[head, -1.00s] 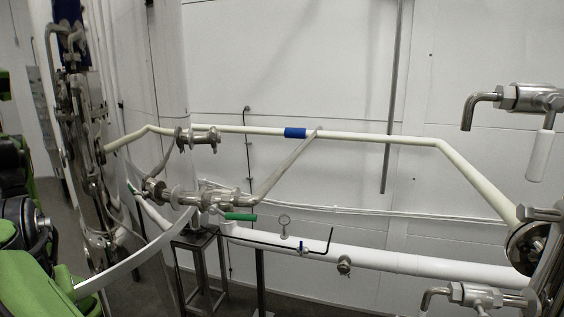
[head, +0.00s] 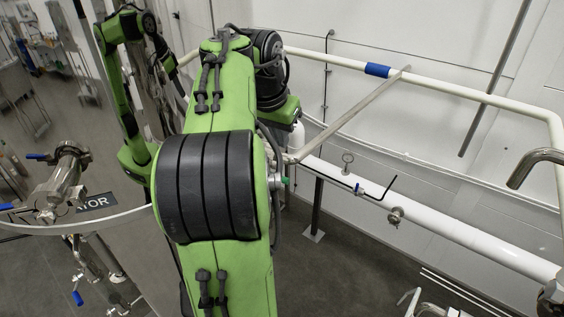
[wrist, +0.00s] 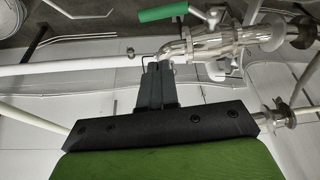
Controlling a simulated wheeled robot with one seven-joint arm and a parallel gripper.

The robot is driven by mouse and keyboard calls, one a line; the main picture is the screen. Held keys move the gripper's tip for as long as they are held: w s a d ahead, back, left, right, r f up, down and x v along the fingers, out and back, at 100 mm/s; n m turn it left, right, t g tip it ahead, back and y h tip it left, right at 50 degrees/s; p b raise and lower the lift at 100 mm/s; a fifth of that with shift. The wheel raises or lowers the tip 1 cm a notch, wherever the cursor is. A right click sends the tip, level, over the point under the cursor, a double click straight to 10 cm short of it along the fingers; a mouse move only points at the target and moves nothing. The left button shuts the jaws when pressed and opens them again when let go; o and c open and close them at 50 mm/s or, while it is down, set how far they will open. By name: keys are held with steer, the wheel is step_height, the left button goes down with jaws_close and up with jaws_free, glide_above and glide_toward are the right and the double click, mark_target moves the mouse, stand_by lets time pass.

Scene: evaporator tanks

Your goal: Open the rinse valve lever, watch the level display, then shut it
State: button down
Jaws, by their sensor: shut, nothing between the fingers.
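A green lever handle (wrist: 163,12) on a steel valve assembly (wrist: 205,45) shows at the top of the wrist view. My gripper (wrist: 153,68) has its dark fingers shut and empty. In the picture its tips lie below the green handle, beside the pipe fitting; whether they touch anything I cannot tell. In the head view my arm hides the gripper and most of this valve; only a small green piece (head: 284,181) shows beside the arm. I cannot make out a level display in either view.
A cream pipe (head: 455,90) with a blue sleeve (head: 377,70) runs along the wall. Blue-handled valves (head: 60,185) and a shiny reflecting surface (head: 60,110) are at left.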

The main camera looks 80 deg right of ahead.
steer(key=b, duration=0.1)
glide_above(278, 176)
steer(key=d, duration=0.2)
step_height(278, 176, down, 4)
steer(key=f, duration=0.1)
steer(key=a+f, duration=0.1)
steer(key=shift+w+a+f+b, duration=0.1)
steer(key=shift+a+f+b, duration=0.2)
steer(key=shift+f, duration=0.05)
steer(key=shift+a+f, duration=0.25)
steer(key=shift+f, duration=0.2)
